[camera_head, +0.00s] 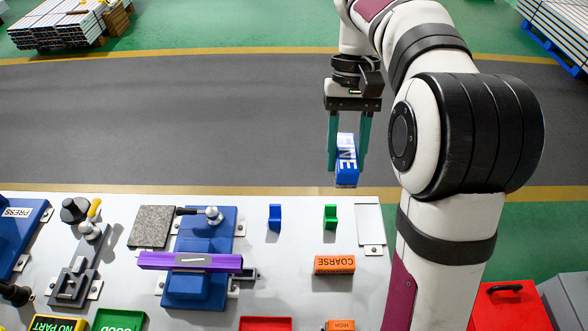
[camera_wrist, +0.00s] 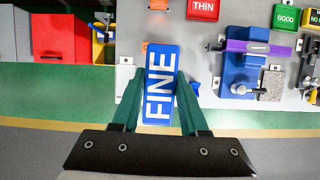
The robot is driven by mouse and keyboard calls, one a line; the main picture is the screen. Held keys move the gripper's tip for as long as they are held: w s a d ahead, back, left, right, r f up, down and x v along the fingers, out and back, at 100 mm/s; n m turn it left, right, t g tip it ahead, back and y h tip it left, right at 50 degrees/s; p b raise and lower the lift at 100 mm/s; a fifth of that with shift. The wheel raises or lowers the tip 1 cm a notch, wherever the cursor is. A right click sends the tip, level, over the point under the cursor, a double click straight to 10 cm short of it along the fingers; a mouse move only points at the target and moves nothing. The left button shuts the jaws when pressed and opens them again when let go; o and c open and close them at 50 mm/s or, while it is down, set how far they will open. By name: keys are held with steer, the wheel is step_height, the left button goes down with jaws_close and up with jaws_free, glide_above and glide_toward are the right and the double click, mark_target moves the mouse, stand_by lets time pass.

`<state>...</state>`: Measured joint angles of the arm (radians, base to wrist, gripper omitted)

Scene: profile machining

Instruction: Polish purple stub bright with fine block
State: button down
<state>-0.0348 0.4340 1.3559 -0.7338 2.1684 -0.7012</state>
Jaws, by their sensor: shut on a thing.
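My gripper (camera_head: 347,160) is shut on the blue fine block (camera_head: 346,175), marked FINE in white, and holds it in the air behind the bench's far edge. In the wrist view the fine block (camera_wrist: 161,85) sits between the two teal fingers. The purple stub (camera_head: 190,262) is a long purple bar lying across a blue vise-like fixture (camera_head: 206,232) on the bench, to the left of and nearer than my gripper. A pale patch with a dark mark shows on its top. The purple stub also shows in the wrist view (camera_wrist: 259,47).
An orange COARSE block (camera_head: 334,264) lies on the white bench (camera_head: 290,285) at right. Small blue (camera_head: 274,217) and green (camera_head: 330,216) holders stand behind it. A grey stone plate (camera_head: 152,226) and a clamp device (camera_head: 80,262) are at left. Red (camera_head: 265,324) and green (camera_head: 118,321) trays sit in front.

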steer(key=s+a+f+m+y, duration=0.1)
steer(key=a+f+m, duration=0.15)
steer(key=a, duration=0.55)
steer(key=s+a+f+m, duration=0.1)
steer(key=a+f, duration=0.2)
steer(key=a, duration=0.5)
steer(key=m+t+y, duration=0.1)
steer(key=m+y, duration=0.1)
steer(key=m, duration=0.3)
glide_above(170, 264)
steer(key=d, duration=0.1)
step_height(170, 264, down, 5)
steer(key=shift+w+d+f, duration=0.1)
steer(key=shift+w+f, duration=0.05)
steer(key=shift+f, duration=1.1)
steer(key=shift+w+a+f, duration=0.1)
steer(key=shift+w+f, duration=0.1)
steer(key=shift+f, duration=1)
steer(key=shift+w+d+f, duration=0.1)
steer(key=shift+w+f, duration=0.05)
steer(key=shift+f, duration=1.1)
steer(key=shift+d+f, duration=0.2)
steer(key=shift+f, duration=0.15)
steer(key=shift+d, duration=3.35)
steer(key=shift+a, duration=3.65)
step_height(170, 264, up, 8)
steer(key=shift+d, duration=0.15)
